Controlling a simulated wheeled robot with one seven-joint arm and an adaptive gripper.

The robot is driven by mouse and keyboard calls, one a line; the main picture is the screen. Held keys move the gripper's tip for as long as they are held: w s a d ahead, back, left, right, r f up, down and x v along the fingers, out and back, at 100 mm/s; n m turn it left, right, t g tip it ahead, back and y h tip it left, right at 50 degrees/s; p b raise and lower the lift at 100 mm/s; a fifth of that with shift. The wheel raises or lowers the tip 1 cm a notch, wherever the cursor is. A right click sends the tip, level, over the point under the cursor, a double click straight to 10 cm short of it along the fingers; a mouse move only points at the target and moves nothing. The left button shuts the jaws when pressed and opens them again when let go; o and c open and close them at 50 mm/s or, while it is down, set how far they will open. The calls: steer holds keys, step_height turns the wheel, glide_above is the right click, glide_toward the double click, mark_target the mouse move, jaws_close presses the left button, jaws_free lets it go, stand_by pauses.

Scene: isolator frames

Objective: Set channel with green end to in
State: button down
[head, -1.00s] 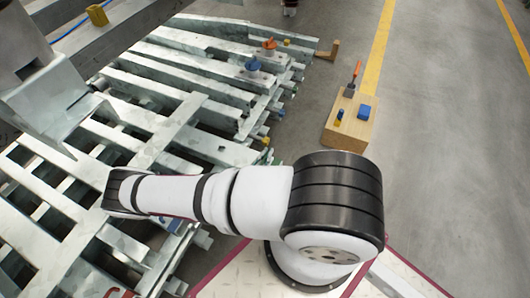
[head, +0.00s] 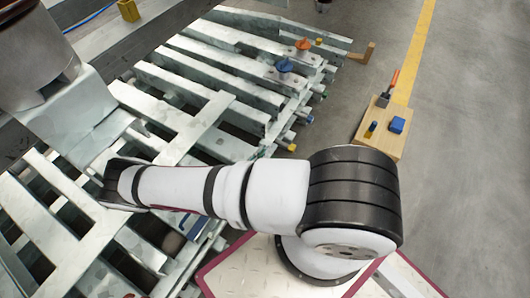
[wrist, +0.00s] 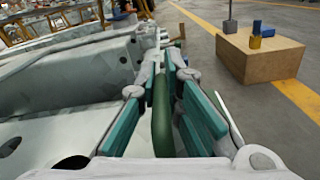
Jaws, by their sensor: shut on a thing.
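In the wrist view, my gripper (wrist: 163,88) has its two teal-padded fingers closed around a dark green, upright strip, which looks like the green end (wrist: 162,118) of a channel. The length of the channel behind it is hidden by the fingers. A galvanized metal channel (wrist: 75,80) lies to the left of the fingers. In the head view, my gripper is hidden beyond my white arm, which reaches left over the frame of grey channels (head: 190,80).
Orange (head: 303,44) and blue (head: 284,65) knobs stand on the frame at the back. A wooden box (head: 380,140) with a blue block (head: 397,125) and a red-handled tool (head: 387,90) stands on the floor to the right. Open floor lies further right.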

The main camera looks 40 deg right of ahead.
steer(key=shift+w, duration=0.1)
steer(key=c, duration=1.7)
jaws_free()
steer(key=shift+a, duration=0.1)
steer(key=v, duration=1.2)
